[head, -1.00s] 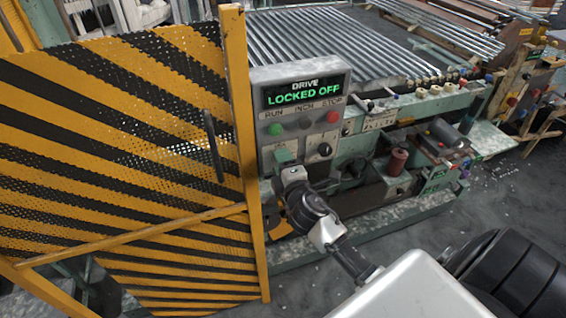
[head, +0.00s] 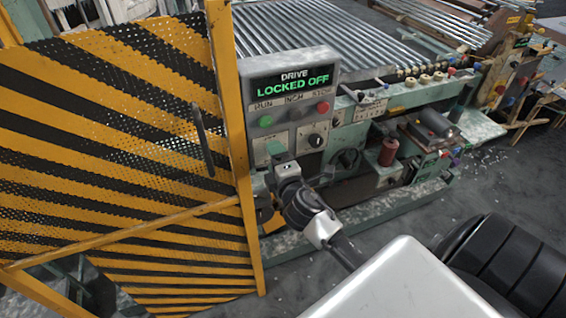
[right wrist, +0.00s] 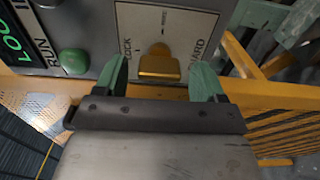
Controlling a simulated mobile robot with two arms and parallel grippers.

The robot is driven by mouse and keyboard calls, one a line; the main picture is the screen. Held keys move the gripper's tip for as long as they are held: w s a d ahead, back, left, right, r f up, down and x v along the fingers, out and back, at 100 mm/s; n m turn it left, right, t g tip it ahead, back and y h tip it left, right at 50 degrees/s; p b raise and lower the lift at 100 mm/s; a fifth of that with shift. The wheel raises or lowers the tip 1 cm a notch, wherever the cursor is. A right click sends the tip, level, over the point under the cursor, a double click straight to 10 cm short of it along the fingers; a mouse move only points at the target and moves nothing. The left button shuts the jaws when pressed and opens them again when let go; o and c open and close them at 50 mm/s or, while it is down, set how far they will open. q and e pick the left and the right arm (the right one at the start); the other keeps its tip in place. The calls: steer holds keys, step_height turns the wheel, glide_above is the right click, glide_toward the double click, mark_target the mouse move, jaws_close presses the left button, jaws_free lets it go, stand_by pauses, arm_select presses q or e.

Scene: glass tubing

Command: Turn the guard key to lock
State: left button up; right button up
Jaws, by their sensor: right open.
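The guard key (right wrist: 158,66) is a brass-yellow tab on a pale plate (right wrist: 195,28) with partly readable lettering, including what looks like LOCK and GUARD. My right gripper (right wrist: 160,72) is open, with one green finger on each side of the key and a gap on both sides. In the head view my right gripper (head: 276,150) is at the lower part of the control panel (head: 291,106) and hides the key there. The panel's display (head: 292,82) reads DRIVE LOCKED OFF in green. My left gripper is not in view.
The yellow-and-black striped mesh guard (head: 110,150) stands close to the left of the panel, with its yellow post (head: 236,150) nearest my gripper. A green button (right wrist: 74,61) sits beside the key plate. Machine parts and glass tubes (head: 330,35) lie behind and right.

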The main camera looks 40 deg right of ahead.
steer(key=b+v, duration=0.2)
steer(key=v, duration=0.7)
steer(key=shift+s, duration=0.2)
steer(key=shift+a+f, duration=0.1)
steer(key=s+a+f+m+g+y, duration=0.1)
steer(key=s+f+m+g, duration=0.15)
steer(key=f, duration=0.95)
steer(key=s+a+f+m+g+y, duration=0.1)
steer(key=s+f+g, duration=0.2)
steer(key=f, duration=0.8)
steer(key=s+a+f+m+g+y, duration=0.1)
steer(key=s+f+m+g, duration=0.15)
steer(key=f, duration=0.95)
steer(key=s+a+f+m+g, duration=0.1)
steer(key=s+f+m+g, duration=0.1)
steer(key=s+f, duration=0.4)
steer(key=s+a+f+m+g, duration=0.1)
steer(key=s+f, duration=0.5)
steer(key=s, duration=0.6)
steer(key=s+a+f+m+g+y, duration=0.1)
steer(key=s+f+m+g, duration=0.3)
steer(key=s, duration=0.5)
step_height(320, 180, down, 2)
steer(key=shift+a+f+g+b, duration=0.15)
steer(key=shift+g+b, duration=0.25)
steer(key=shift+g, duration=0.4)
